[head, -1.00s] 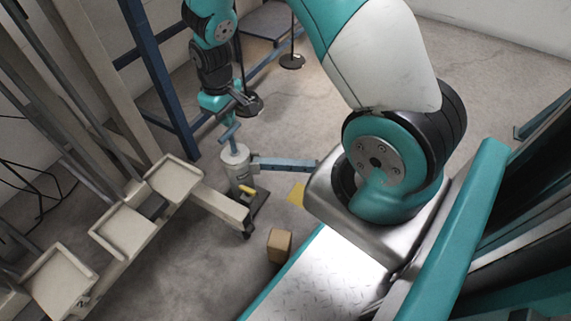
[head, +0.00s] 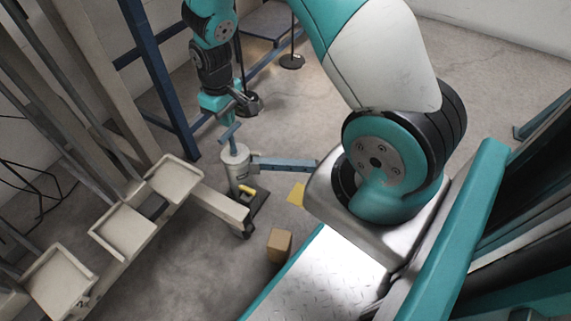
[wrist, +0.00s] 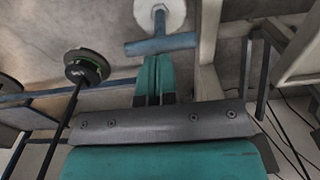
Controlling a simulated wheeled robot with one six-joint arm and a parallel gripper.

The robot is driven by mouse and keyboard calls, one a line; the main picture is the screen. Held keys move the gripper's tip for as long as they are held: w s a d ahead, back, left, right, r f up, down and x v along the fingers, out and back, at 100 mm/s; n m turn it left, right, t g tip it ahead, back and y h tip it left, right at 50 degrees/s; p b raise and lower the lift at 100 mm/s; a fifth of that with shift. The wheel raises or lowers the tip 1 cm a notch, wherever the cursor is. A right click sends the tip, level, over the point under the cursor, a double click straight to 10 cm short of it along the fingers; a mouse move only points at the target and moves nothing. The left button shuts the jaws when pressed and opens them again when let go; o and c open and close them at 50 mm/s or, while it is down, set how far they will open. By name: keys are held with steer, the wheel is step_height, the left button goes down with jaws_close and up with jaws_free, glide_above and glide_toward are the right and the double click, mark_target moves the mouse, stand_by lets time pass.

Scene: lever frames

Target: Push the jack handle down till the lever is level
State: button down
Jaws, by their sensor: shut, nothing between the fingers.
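The jack (head: 238,168) is a pale grey upright cylinder on the floor, left of centre in the head view. A blue T-shaped handle bar (head: 229,132) rises from its top, and a blue arm (head: 285,164) reaches out to the right. In the wrist view the crossbar (wrist: 160,44) lies across the picture, with the pale round jack top (wrist: 160,13) beyond it. My gripper (head: 230,119) is shut and empty, just above the handle bar. In the wrist view my teal fingers (wrist: 155,62) end at the crossbar; I cannot tell whether they touch.
Beige steps (head: 125,232) stand left of the jack. A blue post (head: 158,75) rises behind it. A cardboard box (head: 279,245) and a yellow floor mark (head: 297,195) lie to the right. A black stand base (head: 291,62) is farther back.

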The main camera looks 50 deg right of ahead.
mark_target(229, 130)
steer(key=shift+f+b, duration=1.6)
steer(key=shift+f, duration=1.55)
steer(key=shift+r, duration=0.15)
step_height(229, 130, up, 9)
steer(key=p, duration=0.9)
steer(key=shift+r, duration=0.15)
